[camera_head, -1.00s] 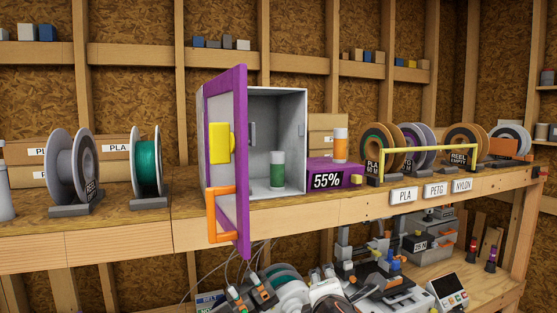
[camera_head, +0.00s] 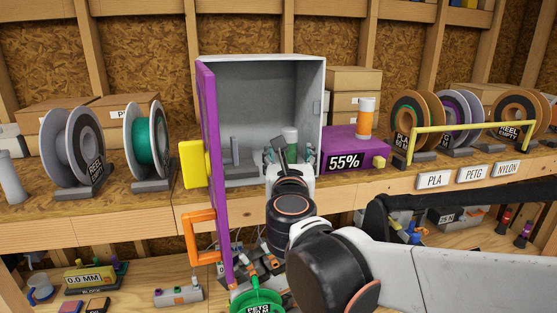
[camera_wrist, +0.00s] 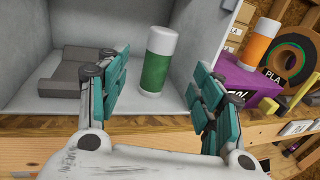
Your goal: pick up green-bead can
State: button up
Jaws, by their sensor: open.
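The green-bead can (camera_wrist: 155,68) stands upright on the floor of the open grey cabinet (camera_head: 262,85). It is a green cylinder with a white top. In the head view the can (camera_head: 290,136) is mostly hidden behind my gripper (camera_head: 287,153). In the wrist view my gripper (camera_wrist: 155,90) is open, its teal-padded fingers apart to the left and right of the can in the picture. The can is farther in than the gripper's palm, and I cannot tell how far the fingertips reach past it. Nothing is held.
The purple cabinet door (camera_head: 216,170) is swung open at the left, with an orange handle (camera_head: 203,237). A purple 55% box (camera_head: 350,150) with an orange can (camera_head: 366,118) stands just right of the cabinet. A grey block-like piece (camera_wrist: 75,72) sits inside at left.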

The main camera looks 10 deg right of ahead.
aim_at(290, 135)
jog(key=b+x, duration=0.2)
jog(key=x, duration=0.9)
jog(key=shift+w+d, duration=0.1)
jog(key=shift+w, duration=0.15)
jog(key=c, duration=1.4)
jog(key=shift+r+p, duration=0.55)
jog(key=shift+r, duration=0.45)
jog(key=shift+s, duration=0.2)
